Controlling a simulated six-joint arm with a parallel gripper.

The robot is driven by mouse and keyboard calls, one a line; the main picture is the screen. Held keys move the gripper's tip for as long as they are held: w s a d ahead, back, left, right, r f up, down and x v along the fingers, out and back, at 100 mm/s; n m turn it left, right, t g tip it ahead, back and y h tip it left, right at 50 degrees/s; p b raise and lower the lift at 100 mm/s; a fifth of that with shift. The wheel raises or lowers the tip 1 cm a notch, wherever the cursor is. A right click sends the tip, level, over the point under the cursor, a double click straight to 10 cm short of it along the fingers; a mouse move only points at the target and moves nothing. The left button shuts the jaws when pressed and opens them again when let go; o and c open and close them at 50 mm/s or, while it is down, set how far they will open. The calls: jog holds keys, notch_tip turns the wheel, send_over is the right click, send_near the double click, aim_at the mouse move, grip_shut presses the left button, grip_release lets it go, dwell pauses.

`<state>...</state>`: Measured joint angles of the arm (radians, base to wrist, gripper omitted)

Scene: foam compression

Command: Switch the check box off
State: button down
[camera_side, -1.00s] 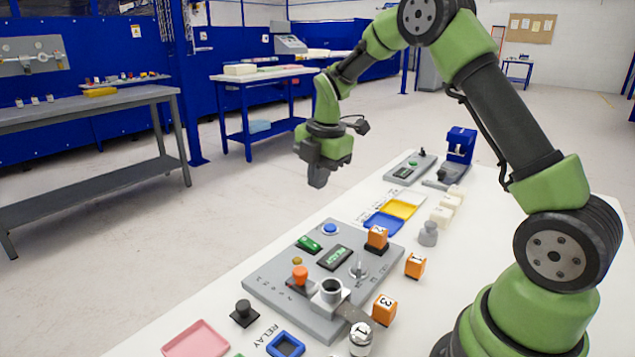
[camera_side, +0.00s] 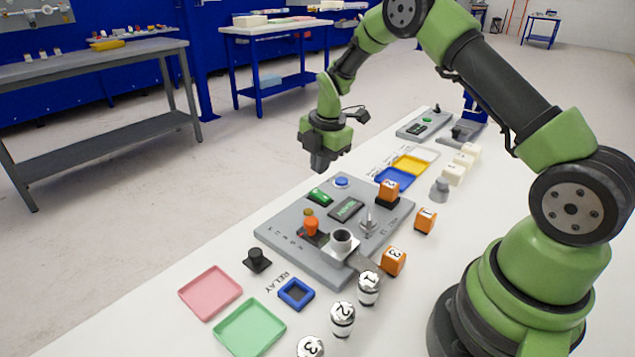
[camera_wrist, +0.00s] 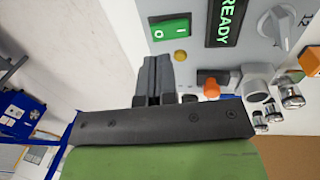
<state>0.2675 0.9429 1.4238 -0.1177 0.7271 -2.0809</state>
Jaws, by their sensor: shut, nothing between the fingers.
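The check box, a grey panel (camera_side: 285,236), lies on the white table. Its green rocker switch (camera_side: 320,197) is lit and sits near the far left edge, beside a lit display (camera_side: 346,208). In the wrist view the rocker (camera_wrist: 171,32) shows O and I marks, and the display (camera_wrist: 224,22) reads READY. My gripper (camera_side: 320,167) is above the far edge of the panel, apart from it. In the wrist view the closed fingers (camera_wrist: 155,62) show just below the rocker, with nothing between them. Which side of the rocker is pressed I cannot tell.
Near the rocker are a blue button (camera_side: 341,181), an orange-topped lever (camera_side: 311,227) and a pointer knob (camera_side: 368,222). Orange cubes (camera_side: 393,261) and metal cylinders (camera_side: 343,318) stand along the right side. Trays (camera_side: 210,292) lie at the front. A second grey box (camera_side: 422,124) is at the back.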

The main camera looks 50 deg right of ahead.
aim_at(321, 194)
jog(key=shift+w+f, duration=0.25)
jog(key=shift+f, duration=1.1)
jog(key=shift+w+f, duration=0.2)
jog(key=shift+f, duration=1.15)
jog(key=shift+f, duration=0.25)
jog(key=shift+s+r, duration=0.2)
jog(key=shift+s, duration=0.55)
jog(key=shift+r, duration=0.15)
notch_tip(321, 194, up, 14)
jog(key=s, duration=0.2)
jog(key=shift+f, duration=0.2)
